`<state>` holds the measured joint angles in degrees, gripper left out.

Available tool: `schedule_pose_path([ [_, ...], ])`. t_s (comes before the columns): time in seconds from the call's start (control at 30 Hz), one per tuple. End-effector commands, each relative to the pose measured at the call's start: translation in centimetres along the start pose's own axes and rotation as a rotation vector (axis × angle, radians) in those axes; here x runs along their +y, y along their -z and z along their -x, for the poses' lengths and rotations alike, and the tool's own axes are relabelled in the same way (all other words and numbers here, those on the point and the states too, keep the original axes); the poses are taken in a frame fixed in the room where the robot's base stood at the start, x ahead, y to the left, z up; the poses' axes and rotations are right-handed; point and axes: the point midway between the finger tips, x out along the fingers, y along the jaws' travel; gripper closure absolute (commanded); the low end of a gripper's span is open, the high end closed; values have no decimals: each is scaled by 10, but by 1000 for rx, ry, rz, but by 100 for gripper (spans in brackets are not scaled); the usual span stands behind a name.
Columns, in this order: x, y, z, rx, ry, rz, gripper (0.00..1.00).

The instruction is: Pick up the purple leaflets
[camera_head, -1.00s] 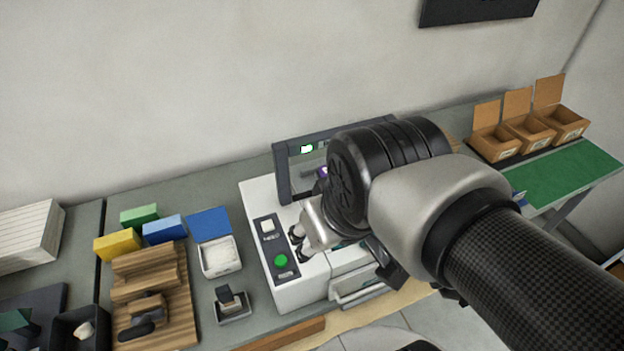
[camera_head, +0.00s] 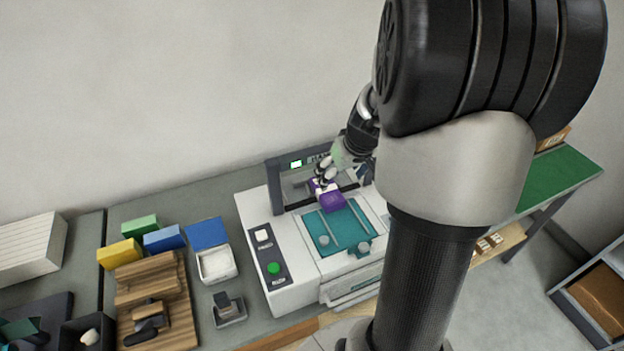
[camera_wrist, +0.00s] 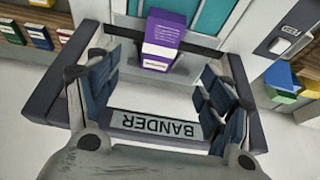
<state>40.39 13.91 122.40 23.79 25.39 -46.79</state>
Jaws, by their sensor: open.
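The purple leaflets (camera_head: 332,202) are a small stack on the white banding machine (camera_head: 285,240), at its dark arch and beside the teal tray (camera_head: 351,222). In the wrist view the purple stack (camera_wrist: 165,32) stands out beyond the arch, with a pale strip near its lower end. My gripper (camera_head: 326,178) is at the arch, close to the leaflets. In the wrist view my gripper (camera_wrist: 155,88) is open, with its dark pads well apart and nothing between them but the view of the arch and the stack beyond. My arm hides part of the machine's right side.
The arch (camera_wrist: 160,127) labelled BANDER lies close below my fingers. A green button (camera_head: 273,268) is on the machine's left panel. Colored boxes (camera_head: 163,239), a wooden rack (camera_head: 155,290) and a white-filled tray (camera_head: 215,264) stand left. A green mat (camera_head: 560,180) is at right.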

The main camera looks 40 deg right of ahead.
Motion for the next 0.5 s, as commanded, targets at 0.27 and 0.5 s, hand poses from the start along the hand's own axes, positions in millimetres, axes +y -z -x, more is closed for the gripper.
schedule_pose_path([
  [0.27, -1, -1, -56, -1, 1, 0, 27],
  [0.5, -1, -1, -71, 0, 0, 0, 27],
])
